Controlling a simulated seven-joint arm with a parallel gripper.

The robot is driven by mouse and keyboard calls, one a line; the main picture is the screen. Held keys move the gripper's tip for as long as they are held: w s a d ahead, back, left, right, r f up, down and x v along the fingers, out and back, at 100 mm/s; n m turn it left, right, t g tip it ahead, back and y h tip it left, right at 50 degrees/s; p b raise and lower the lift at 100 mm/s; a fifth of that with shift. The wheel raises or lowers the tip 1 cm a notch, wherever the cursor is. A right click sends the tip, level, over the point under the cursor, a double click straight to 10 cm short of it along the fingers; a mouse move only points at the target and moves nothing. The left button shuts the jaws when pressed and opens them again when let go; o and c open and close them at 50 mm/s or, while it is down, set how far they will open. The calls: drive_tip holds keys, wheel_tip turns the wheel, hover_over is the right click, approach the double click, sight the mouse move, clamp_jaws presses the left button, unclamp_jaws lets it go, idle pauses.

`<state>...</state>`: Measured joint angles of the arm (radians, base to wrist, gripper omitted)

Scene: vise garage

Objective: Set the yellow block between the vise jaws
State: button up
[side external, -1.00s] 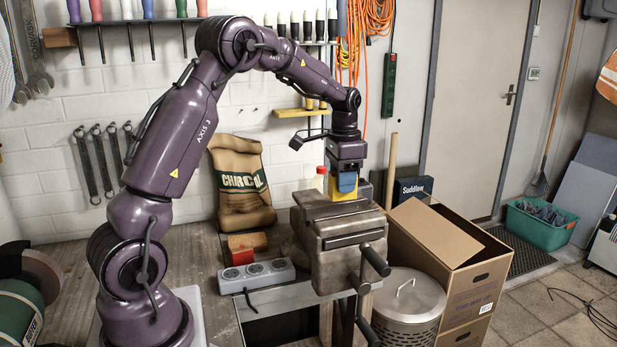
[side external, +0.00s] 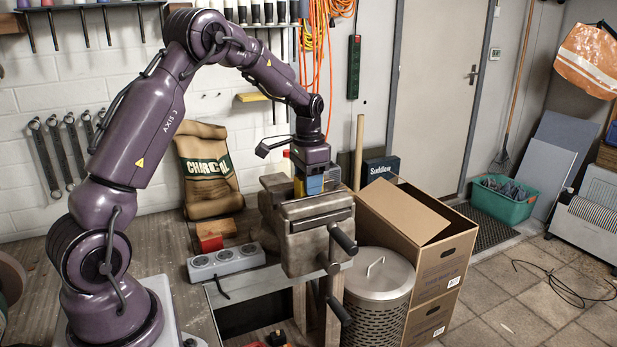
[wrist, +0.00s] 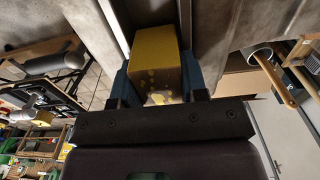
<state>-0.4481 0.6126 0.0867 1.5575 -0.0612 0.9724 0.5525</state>
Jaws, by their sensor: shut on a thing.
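The grey vise (side external: 312,245) stands at the bench edge in the side view. My gripper (side external: 313,186) points down at its top, its blue fingers low by the jaws. Only a thin strip of the yellow block (side external: 298,187) shows there; the rest is hidden behind the fingers and the near jaw. In the wrist view the yellow block (wrist: 155,58) is held between the two blue fingers. Grey metal jaw surfaces flank it on the left and right. I cannot tell how deep it sits or whether it touches a jaw.
A power strip (side external: 228,261) and a red-fronted wooden piece (side external: 213,235) lie on the bench left of the vise. A charcoal bag (side external: 208,175) leans behind. A metal bin (side external: 376,285) and an open cardboard box (side external: 405,225) stand right of the vise.

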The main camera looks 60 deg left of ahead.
drive_tip(key=shift+f, duration=0.35)
